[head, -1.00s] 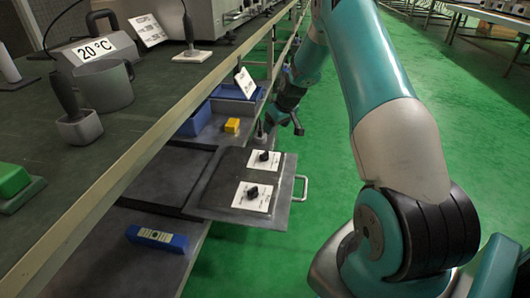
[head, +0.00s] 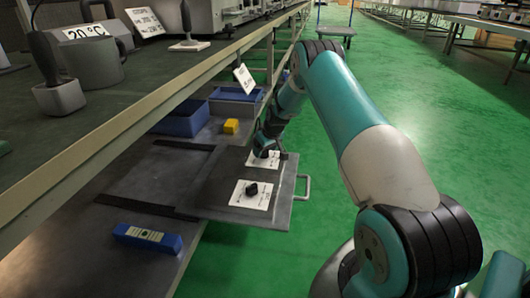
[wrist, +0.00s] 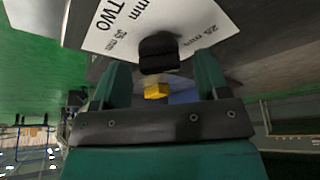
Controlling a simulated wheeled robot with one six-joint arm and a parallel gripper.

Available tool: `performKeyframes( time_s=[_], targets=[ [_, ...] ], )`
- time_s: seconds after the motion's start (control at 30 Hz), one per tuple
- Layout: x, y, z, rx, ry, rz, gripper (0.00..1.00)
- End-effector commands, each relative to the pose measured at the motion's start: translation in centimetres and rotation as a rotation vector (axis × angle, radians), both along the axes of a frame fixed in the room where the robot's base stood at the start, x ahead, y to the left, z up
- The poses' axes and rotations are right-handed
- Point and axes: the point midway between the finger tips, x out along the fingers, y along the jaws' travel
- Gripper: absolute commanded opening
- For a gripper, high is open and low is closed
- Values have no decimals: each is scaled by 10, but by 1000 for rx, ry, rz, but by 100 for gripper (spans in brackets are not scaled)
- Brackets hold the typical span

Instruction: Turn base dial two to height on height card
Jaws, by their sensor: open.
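Base dial two is a black knob (wrist: 158,52) on a white card (wrist: 106,32) marked "TWO" with mm figures, some cut off or unclear. In the head view it is the farther dial on the drawer plate (head: 222,172), largely covered by my gripper (head: 265,143). In the wrist view my gripper (wrist: 164,76) is open, its fingers spread to either side, with the knob just beyond and between the tips. I cannot tell whether they touch it. A nearer dial (head: 252,190) sits on its own white card. A small tilted card (head: 243,79) stands behind; its print is unreadable.
The drawer plate has a metal handle (head: 303,187) on its right. A yellow block (head: 231,126), blue bins (head: 182,122) and a blue level-like tool (head: 148,238) lie on the lower shelf. The bench above (head: 115,110) overhangs on the left. Green floor is free on the right.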

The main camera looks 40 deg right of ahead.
Motion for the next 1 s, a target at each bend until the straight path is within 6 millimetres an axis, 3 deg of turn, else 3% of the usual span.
performKeyframes(
  time_s=[0.2, 0.4, 1.0],
  targets=[
    [0, 0, 0, 0, 0, 0, 66],
    [0, 0, 0, 0, 1, 0, 20],
    [0, 1, 0, 1, 2, -91, 18]
  ],
)
